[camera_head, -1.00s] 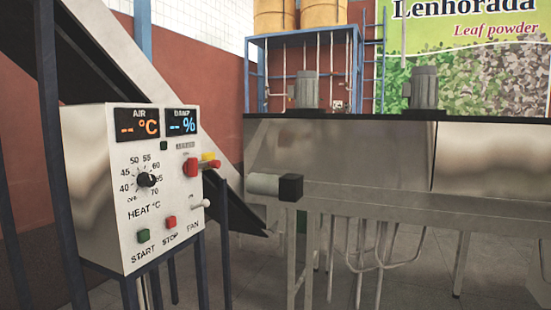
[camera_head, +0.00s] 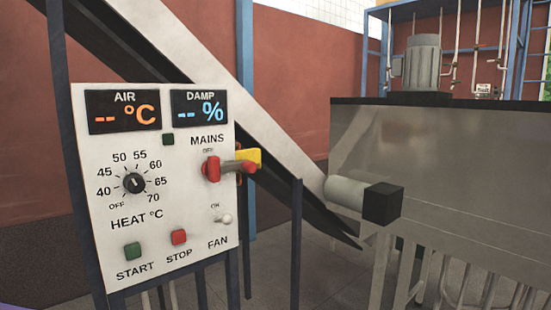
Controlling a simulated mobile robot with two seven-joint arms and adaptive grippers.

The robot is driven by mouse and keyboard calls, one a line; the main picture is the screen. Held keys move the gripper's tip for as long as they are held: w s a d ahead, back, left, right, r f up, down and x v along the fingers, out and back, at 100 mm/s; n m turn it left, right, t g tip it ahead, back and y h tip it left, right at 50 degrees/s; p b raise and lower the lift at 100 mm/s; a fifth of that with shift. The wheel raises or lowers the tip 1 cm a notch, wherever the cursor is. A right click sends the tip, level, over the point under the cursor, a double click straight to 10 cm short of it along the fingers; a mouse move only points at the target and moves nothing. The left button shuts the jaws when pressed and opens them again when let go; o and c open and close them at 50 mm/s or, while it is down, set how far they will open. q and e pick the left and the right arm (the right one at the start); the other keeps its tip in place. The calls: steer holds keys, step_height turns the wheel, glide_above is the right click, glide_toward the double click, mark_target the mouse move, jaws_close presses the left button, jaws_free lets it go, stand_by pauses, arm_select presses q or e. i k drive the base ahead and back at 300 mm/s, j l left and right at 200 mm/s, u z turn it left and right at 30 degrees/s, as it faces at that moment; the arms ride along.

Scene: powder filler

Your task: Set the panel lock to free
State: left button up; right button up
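The white control panel (camera_head: 155,250) stands at the left of the head view, facing me at a slight angle. At its right edge, beside the MAINS label, is a red rotary switch (camera_head: 212,168) with its handle lying roughly level and pointing right. A yellow part (camera_head: 249,157) shows just behind the handle's right end; whether they touch I cannot tell. No part is labelled as a lock, and I cannot tell whether the yellow part is one. Neither of my grippers is in view.
The panel also has a black HEAT dial (camera_head: 134,182), a green START button (camera_head: 132,250), a red STOP button (camera_head: 179,237) and a FAN toggle (camera_head: 226,219). A grey cylinder with a black end block (camera_head: 382,203) sticks out right of the panel. A metal trough (camera_head: 440,160) fills the right.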

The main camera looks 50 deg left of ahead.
mark_target(248, 166)
steer(key=i+l+u, duration=0.1)
steer(key=i+u, duration=0.3)
steer(key=i+l+u, duration=0.15)
steer(key=u, duration=0.3)
steer(key=i+l+u, duration=0.65)
steer(key=u, duration=0.15)
steer(key=i+l+u, duration=0.15)
steer(key=l+u, duration=0.3)
